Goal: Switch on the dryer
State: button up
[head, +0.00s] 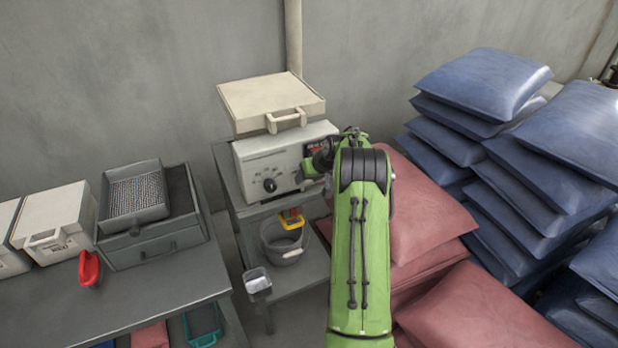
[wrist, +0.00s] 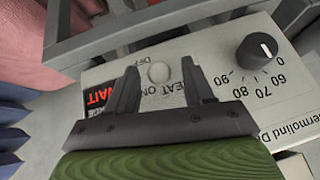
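The dryer is a light grey box (head: 262,158) with a beige lid (head: 272,98) on top, on a small grey stand. Its front panel (wrist: 215,65) appears upside down in the wrist view, with a black dial (wrist: 257,51) marked with numbers. A pale round knob or switch (wrist: 159,72) sits by the words HEAT, ON and OFF; its exact position is unclear. My gripper (wrist: 160,84) is open and empty, its fingers on either side of this switch in the picture. I cannot tell whether they touch the panel. In the head view my gripper (head: 318,168) covers the panel's right part.
A red WAIT label (wrist: 102,97) is beside the switch. A grey bucket (head: 284,245) with a yellow-handled thing stands on the shelf below. Red sacks (head: 430,220) and blue sacks (head: 480,85) crowd the right. A table (head: 150,297) with boxes and a red scoop (head: 89,268) is left.

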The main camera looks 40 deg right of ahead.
jog(key=v, duration=1.5)
jog(key=shift+s+r, duration=0.25)
jog(key=shift+r, duration=0.1)
